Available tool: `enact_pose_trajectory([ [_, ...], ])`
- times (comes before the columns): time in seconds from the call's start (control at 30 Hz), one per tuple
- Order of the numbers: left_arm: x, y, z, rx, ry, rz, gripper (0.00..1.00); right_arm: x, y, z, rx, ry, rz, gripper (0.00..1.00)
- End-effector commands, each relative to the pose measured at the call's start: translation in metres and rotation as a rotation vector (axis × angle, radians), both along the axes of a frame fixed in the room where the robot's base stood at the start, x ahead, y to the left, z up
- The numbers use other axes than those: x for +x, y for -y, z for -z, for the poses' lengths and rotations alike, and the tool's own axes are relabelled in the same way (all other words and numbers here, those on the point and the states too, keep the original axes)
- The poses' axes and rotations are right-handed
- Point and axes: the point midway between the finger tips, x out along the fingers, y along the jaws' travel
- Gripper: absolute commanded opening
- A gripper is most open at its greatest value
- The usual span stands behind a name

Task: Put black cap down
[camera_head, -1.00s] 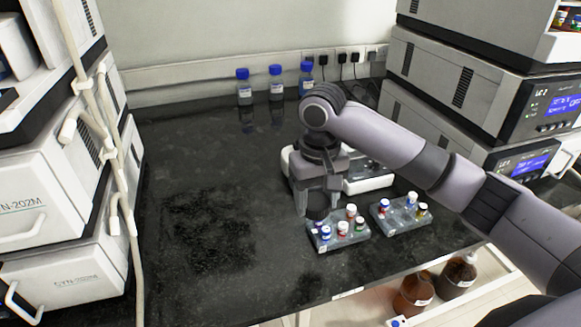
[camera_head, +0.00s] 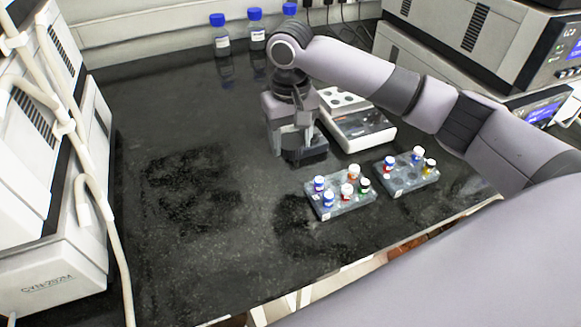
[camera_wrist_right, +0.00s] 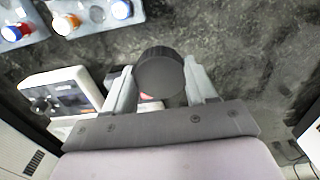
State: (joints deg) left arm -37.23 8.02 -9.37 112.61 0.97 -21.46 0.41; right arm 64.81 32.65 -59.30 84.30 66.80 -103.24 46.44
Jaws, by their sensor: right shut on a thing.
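My right gripper (camera_head: 296,148) is low over the dark bench, left of the white device and behind the vial racks. In the right wrist view it is shut on a round black cap (camera_wrist_right: 160,72), with one finger on each side. The cap's ribbed rim and flat dark face show there. In the head view the cap is hard to separate from the dark shapes at the fingertips. I cannot tell whether it touches the bench. My left gripper is not in view.
A near rack (camera_head: 340,209) and a second rack (camera_head: 409,184) hold several capped vials. The white device (camera_head: 357,128) stands right of the gripper. Blue-capped bottles (camera_head: 221,40) stand at the back. The bench (camera_head: 190,240) is clear on the left.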

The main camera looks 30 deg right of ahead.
Motion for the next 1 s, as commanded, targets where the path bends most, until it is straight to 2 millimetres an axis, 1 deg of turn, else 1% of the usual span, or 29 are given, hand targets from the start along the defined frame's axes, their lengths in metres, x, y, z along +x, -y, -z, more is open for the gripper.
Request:
enact_pose_trajectory([
  [0.03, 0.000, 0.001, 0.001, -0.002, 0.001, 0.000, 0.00, -0.001, 0.000, 0.012, -0.001, -0.002, 0.001, 0.28],
  [0.1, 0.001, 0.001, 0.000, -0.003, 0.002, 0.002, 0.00, 0.000, 0.000, 0.022, -0.001, -0.002, 0.000, 0.28],
  [0.27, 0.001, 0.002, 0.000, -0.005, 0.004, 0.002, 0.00, 0.000, 0.000, 0.033, 0.000, -0.001, 0.001, 0.28],
  [0.37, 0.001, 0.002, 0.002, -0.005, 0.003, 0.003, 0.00, -0.001, 0.000, 0.048, -0.001, -0.003, 0.001, 0.28],
  [0.5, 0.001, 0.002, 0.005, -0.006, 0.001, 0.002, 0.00, 0.000, 0.000, 0.073, -0.001, -0.002, 0.002, 0.28],
  [0.6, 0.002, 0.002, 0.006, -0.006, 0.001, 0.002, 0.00, 0.000, 0.000, 0.085, 0.000, -0.001, 0.001, 0.28],
  [0.7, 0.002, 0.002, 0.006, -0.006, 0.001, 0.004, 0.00, 0.000, 0.000, 0.089, -0.001, 0.000, 0.000, 0.28],
  [1.0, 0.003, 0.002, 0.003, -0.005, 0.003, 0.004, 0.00, 0.000, 0.000, 0.089, 0.000, 0.000, 0.000, 0.28],
])
